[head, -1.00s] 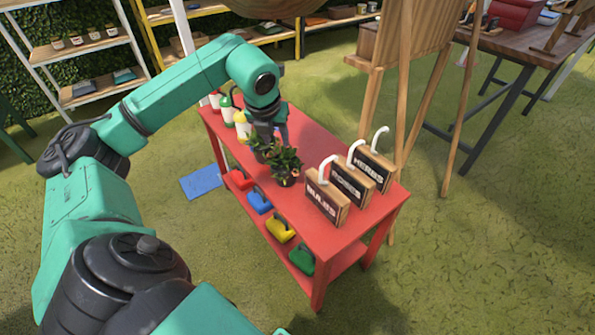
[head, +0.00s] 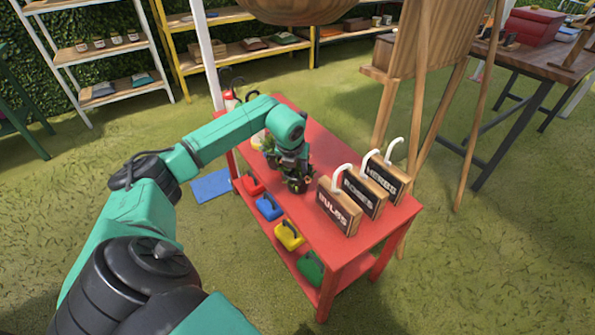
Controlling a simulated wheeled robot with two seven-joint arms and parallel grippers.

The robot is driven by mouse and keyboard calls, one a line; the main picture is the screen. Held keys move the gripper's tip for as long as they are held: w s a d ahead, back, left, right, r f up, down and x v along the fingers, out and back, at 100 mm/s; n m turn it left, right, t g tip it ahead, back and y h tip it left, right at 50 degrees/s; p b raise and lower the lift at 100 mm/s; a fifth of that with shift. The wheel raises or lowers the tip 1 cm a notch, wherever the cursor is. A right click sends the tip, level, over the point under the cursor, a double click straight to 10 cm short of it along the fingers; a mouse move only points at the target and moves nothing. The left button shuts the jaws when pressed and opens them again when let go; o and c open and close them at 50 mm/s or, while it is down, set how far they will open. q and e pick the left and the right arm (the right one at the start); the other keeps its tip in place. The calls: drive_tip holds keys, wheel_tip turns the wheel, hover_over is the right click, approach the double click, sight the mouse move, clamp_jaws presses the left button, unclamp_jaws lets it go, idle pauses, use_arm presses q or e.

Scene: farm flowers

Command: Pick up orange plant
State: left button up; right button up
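A small potted plant with green leaves and faint orange-red spots (head: 307,181) stands on the red table (head: 300,125). I take it as the orange plant, but its colour is hard to tell at this size. My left gripper (head: 296,178) points down at this plant and covers most of it. The fingers blend with the dark pot and leaves, so I cannot tell whether they are open or shut. A second green plant (head: 269,147) shows partly behind my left arm. My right gripper is not in view.
Wooden signs with white hooks, including BULBS (head: 339,208), stand right of the plant. A wooden easel (head: 420,70) stands behind.

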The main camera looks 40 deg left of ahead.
use_arm(q)
clamp_jaws()
idle(1.2)
